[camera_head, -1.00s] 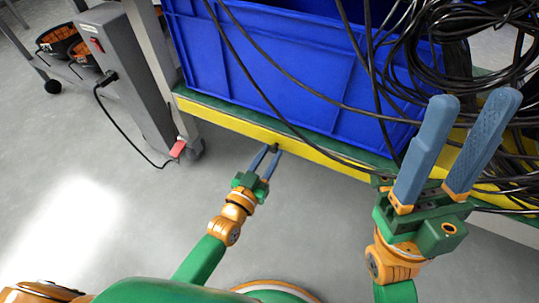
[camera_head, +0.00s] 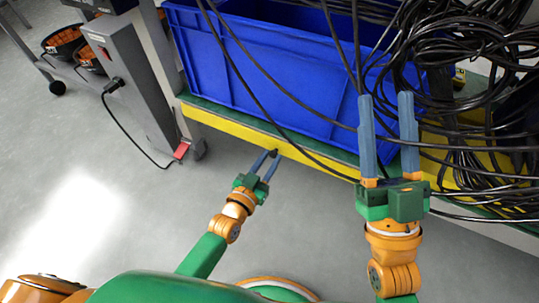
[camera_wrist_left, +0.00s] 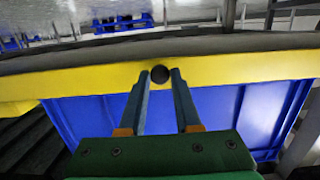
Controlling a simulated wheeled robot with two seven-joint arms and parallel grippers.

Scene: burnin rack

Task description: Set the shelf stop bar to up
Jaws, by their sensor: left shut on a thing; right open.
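The yellow stop bar (camera_head: 240,131) runs along the front edge of the green shelf, below the blue crate. A small black knob (camera_head: 274,153) sits on the bar; in the left wrist view the knob (camera_wrist_left: 160,74) lies between my fingertips. My left gripper (camera_head: 268,160) is shut on this knob, its tips at the bar's face. The yellow bar spans the whole left wrist view (camera_wrist_left: 235,70). My right gripper (camera_head: 385,98) is open and empty, its two blue fingers apart and pointing up the picture, in front of the crate's right part and the cables.
The blue crate (camera_head: 265,70) stands on the green shelf. Black cables (camera_head: 440,80) coil at the right and hang across the crate and bar. A grey box with a plug (camera_head: 130,80) stands at the left. The grey floor (camera_head: 90,190) is clear at the lower left.

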